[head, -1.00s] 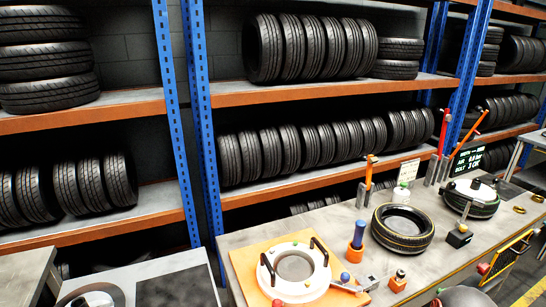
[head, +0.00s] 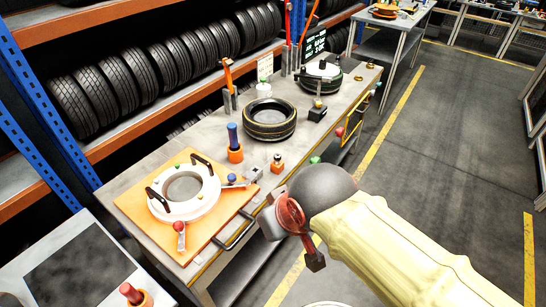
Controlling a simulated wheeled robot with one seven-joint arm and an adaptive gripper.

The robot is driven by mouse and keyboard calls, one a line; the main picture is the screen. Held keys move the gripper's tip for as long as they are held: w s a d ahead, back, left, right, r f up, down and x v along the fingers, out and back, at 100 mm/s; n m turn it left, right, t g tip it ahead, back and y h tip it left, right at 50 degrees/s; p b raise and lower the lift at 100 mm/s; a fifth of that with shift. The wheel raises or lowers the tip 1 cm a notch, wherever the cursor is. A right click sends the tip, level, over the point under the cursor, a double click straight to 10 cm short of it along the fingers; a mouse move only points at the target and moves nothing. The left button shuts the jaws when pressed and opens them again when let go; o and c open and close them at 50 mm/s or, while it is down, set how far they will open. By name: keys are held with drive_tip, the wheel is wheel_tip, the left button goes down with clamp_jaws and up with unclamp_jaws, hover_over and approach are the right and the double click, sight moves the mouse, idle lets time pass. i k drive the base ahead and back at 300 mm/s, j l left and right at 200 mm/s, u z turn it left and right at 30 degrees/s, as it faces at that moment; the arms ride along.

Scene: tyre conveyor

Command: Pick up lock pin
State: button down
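Several pin-like pieces show, and I cannot tell for certain which is the lock pin. A blue-handled pin (head: 233,134) stands upright in an orange holder on the workbench. A small pin with a round top stands in an orange block (head: 277,166) to its right. A red-topped pin (head: 129,291) stands in an orange base at the bottom left. My arm reaches in from the lower right, and my gripper (head: 297,228) is in front of the bench's near edge, apart from all these pins. Its fingers are partly hidden and seen at a poor angle.
A white ring fixture (head: 205,207) with black handles sits on an orange board on the workbench (head: 190,146). A tyre (head: 269,121) lies behind it. Red and orange upright tools and a display stand farther back. Tyre racks line the left; open floor lies right.

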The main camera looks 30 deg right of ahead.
sight(278, 156)
drive_tip(key=i+j+z, duration=0.1)
drive_tip(key=z, duration=0.25)
drive_tip(key=i+j+z, duration=0.1)
drive_tip(key=j+z, duration=0.35)
drive_tip(key=z, duration=0.25)
drive_tip(key=i, duration=0.05)
